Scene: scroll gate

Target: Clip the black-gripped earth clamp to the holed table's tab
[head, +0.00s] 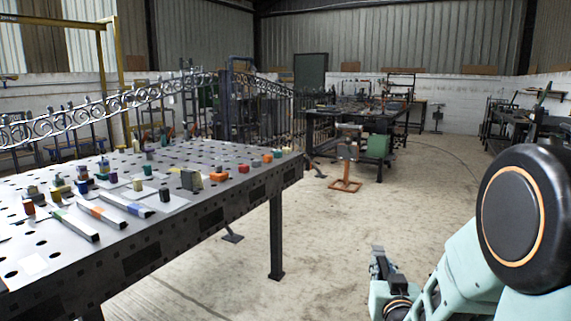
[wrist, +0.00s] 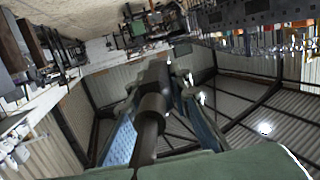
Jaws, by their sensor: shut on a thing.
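The holed table (head: 225,195) fills the left of the head view, its dark steel top dotted with round holes. Its edge also shows at the upper right of the wrist view (wrist: 262,18), tilted by the camera's roll. I cannot make out the tab on it. My gripper (head: 380,262) is low at the bottom of the head view, right of the table and well apart from it. In the wrist view my gripper (wrist: 163,76) is shut on a dark, rod-like thing, apparently the black-gripped earth clamp (wrist: 150,108). Its jaws are not clear.
Several coloured blocks and flat metal bars (head: 100,214) lie on the holed table. A scrolled gate (head: 120,100) stands behind it. An orange stand (head: 346,170) and another workbench (head: 360,108) are farther back. The concrete floor between the table and my arm is clear.

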